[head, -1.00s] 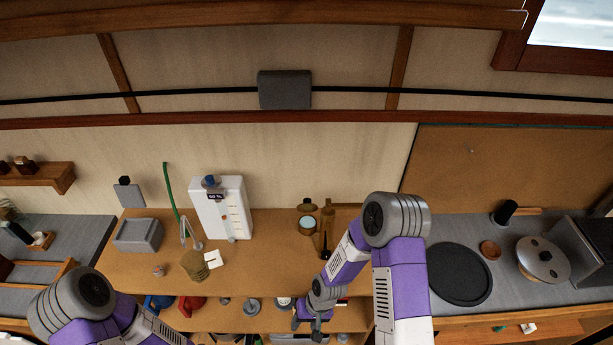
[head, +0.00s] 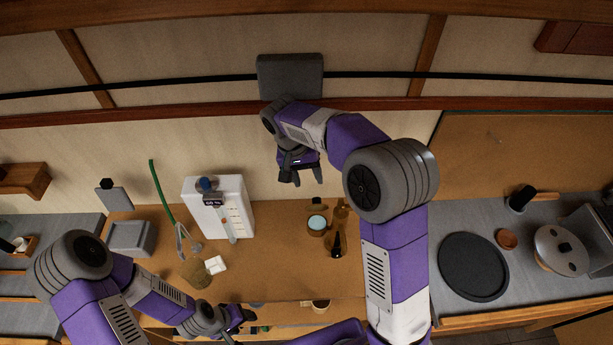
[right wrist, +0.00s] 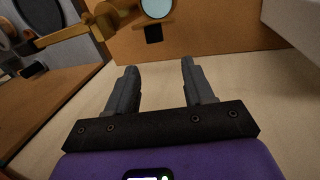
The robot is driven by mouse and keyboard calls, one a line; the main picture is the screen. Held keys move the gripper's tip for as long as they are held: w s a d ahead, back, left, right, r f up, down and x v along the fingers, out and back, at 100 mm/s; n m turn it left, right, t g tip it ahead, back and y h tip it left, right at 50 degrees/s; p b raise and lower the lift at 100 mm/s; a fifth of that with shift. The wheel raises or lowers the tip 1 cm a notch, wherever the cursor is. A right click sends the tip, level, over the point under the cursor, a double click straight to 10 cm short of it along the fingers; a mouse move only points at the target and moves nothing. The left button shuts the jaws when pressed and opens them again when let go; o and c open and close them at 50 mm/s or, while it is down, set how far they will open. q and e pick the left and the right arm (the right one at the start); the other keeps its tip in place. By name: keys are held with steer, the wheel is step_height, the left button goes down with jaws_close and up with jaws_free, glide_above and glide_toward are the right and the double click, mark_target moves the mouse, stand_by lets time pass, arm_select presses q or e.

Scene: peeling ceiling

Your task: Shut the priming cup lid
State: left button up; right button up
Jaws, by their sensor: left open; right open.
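The priming cup (head: 317,223) is a small brass cup on a brass pump (head: 338,235) standing on the wooden counter. Its round pale-blue inside shows, so the lid is not over it. In the right wrist view the cup (right wrist: 156,9) is cut by the top edge, with a dark tab (right wrist: 153,34) just below it; I cannot tell whether this tab belongs to the lid. My right gripper (head: 301,179) is open and empty, above and behind the cup near the wall; its fingers (right wrist: 158,72) point toward the cup. My left gripper (head: 243,320) is open, low at the counter's front.
A white dispenser (head: 232,195) with a display and a green hose (head: 160,190) stand left of the pump. A woven pot (head: 195,273) and white cards (head: 215,264) are in front. A black round plate (head: 473,267) lies right. The counter's middle is clear.

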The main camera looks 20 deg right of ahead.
mark_target(316, 198)
steer(key=s+f, duration=0.2)
steer(key=shift+s+d+f, duration=0.15)
steer(key=shift+d+f, duration=0.15)
steer(key=shift+d, duration=0.1)
steer(key=x, duration=0.1)
steer(key=w+x, duration=0.1)
steer(key=x, duration=0.1)
steer(key=shift+s+f+p, duration=0.1)
steer(key=shift+f+p, duration=0.2)
arm_select(q)
steer(key=shift+s+r, duration=0.45)
steer(key=shift+s, duration=0.2)
arm_select(e)
steer(key=shift+s+d+f, duration=0.1)
steer(key=shift+s+f, duration=0.1)
steer(key=shift+f, duration=0.05)
